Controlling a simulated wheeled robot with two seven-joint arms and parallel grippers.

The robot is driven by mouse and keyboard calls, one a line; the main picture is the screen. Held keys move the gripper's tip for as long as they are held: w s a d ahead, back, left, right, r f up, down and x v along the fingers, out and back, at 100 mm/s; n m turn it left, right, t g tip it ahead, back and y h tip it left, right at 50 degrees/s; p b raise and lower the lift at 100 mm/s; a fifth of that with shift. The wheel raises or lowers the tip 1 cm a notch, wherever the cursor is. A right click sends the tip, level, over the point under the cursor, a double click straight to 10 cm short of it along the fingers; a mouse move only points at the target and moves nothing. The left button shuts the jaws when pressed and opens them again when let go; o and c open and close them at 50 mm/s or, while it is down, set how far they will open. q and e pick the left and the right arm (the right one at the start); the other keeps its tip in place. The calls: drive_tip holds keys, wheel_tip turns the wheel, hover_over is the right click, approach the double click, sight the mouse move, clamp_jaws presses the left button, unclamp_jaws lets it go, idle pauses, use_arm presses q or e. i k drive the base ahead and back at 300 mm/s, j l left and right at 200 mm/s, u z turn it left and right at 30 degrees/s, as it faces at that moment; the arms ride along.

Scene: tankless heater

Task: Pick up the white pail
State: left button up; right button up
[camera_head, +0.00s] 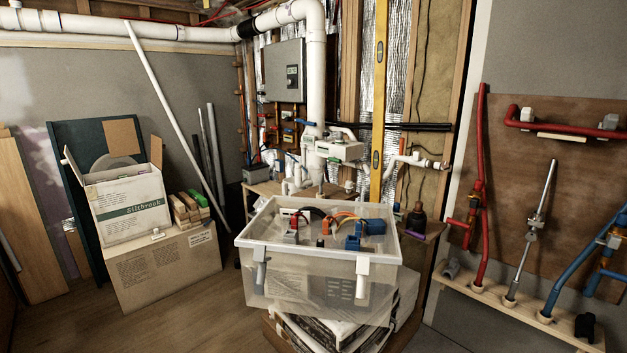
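I cannot make out a white pail in the head view. The nearest pale container is a translucent white plastic tub (315,282) with white latches. It stands in the middle foreground, with blue, orange and dark fittings (340,228) showing at its top. Neither of my grippers is in view.
The tub rests on plastic-wrapped bags (335,333). Two cardboard boxes are stacked at left, the upper white one (130,206) open, the lower one brown (165,266). A wooden bench (425,238) stands behind the tub. A pipe board (560,180) is at right. Wooden floor (205,315) is clear at left.

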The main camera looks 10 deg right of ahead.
sight(289, 187)
drive_tip(key=i+j+z, duration=0.15)
drive_tip(key=i, duration=0.4)
drive_tip(key=i+j+z, duration=0.1)
drive_tip(key=i, duration=0.4)
drive_tip(key=i+j+z, duration=0.15)
drive_tip(key=i, duration=0.4)
drive_tip(key=i+j+z, duration=0.1)
drive_tip(key=i+j, duration=0.2)
drive_tip(key=i, duration=0.2)
drive_tip(key=i+j+z, duration=0.15)
drive_tip(key=j, duration=0.6)
drive_tip(key=i+j+z, duration=0.2)
drive_tip(key=j, duration=0.55)
drive_tip(key=j+z, duration=0.15)
drive_tip(key=j, duration=0.6)
